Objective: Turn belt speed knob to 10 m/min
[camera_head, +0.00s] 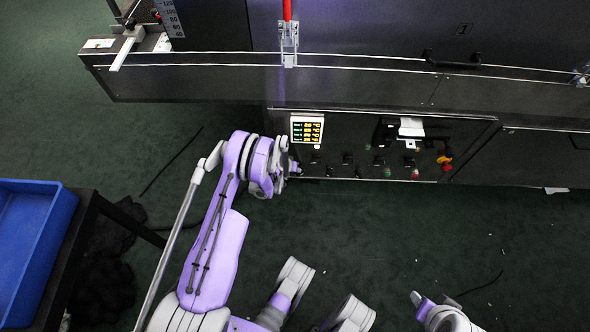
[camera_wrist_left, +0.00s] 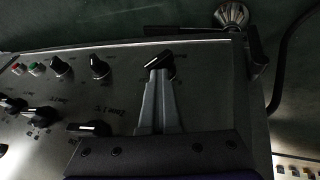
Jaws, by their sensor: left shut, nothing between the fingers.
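The control panel (camera_head: 350,160) on the front of the dark dryer carries a row of black knobs. In the left wrist view, my left gripper (camera_wrist_left: 158,78) is shut, its fingertips right at a black knob (camera_wrist_left: 162,60) with a white pointer line. The fingers overlap this knob in the picture, so contact is hard to tell. Its label is not readable, so I cannot tell whether it is the belt speed knob. In the head view, my left gripper (camera_head: 296,169) is at the panel's left end, mostly hidden by its wrist.
More knobs (camera_wrist_left: 98,68) and red and green buttons (camera_wrist_left: 25,68) share the panel. A lit display (camera_head: 307,130) is above the knobs. A red emergency button (camera_head: 446,167) sits at the right. A blue crate (camera_head: 62,225) stands on a table at left. The green floor is open.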

